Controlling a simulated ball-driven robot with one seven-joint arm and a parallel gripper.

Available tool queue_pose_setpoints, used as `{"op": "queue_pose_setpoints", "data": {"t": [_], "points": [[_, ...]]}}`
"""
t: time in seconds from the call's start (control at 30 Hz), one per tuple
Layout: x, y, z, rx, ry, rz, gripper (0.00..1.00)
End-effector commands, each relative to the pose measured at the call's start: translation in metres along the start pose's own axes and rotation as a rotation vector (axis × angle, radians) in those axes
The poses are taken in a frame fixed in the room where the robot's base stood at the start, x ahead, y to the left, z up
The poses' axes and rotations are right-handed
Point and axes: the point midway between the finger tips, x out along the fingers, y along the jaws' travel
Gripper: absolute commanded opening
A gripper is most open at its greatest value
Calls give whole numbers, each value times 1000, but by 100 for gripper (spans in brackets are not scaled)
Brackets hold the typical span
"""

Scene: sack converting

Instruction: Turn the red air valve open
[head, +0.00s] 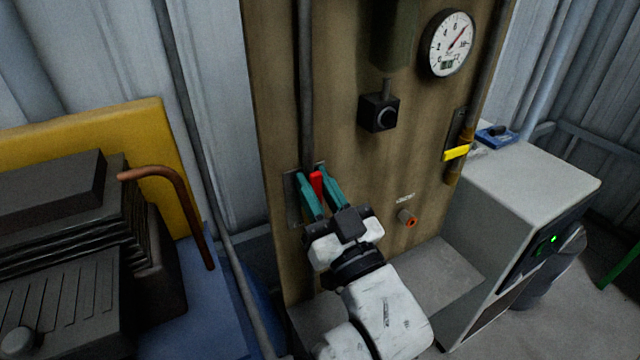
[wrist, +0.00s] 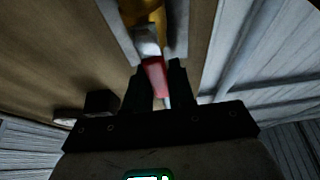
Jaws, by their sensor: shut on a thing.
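The red air valve handle (head: 317,183) is at the lower left of the brown panel, just below a vertical grey pipe. My gripper (head: 313,175) is at the panel with its teal fingers on either side of the handle, shut on it. In the wrist view the red handle (wrist: 155,78) stands between the dark fingers (wrist: 156,82), running up to a pale fitting and a brass-yellow valve body (wrist: 150,18). The handle's far end is partly hidden by the fingers.
A yellow-handled valve (head: 456,153) is at the panel's right, below a round gauge (head: 447,43). A white cabinet (head: 520,185) stands right; dark machinery with a copper pipe (head: 165,173) stands left.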

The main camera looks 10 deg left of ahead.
Motion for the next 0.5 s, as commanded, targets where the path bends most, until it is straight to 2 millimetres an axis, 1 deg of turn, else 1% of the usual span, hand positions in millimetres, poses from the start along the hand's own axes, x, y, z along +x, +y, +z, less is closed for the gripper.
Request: {"op": "queue_pose_setpoints", "data": {"t": [0.03, 0.17, 0.2, 0.4, 0.5], "points": [[-1, -1, 3, -1, -6, -1, 0], [-1, -1, 3, -1, -6, -1, 0], [-1, -1, 3, -1, -6, -1, 26], [0, -1, 2, 0, -3, -1, 45], [0, -1, 1, 0, -2, -1, 45]]}}
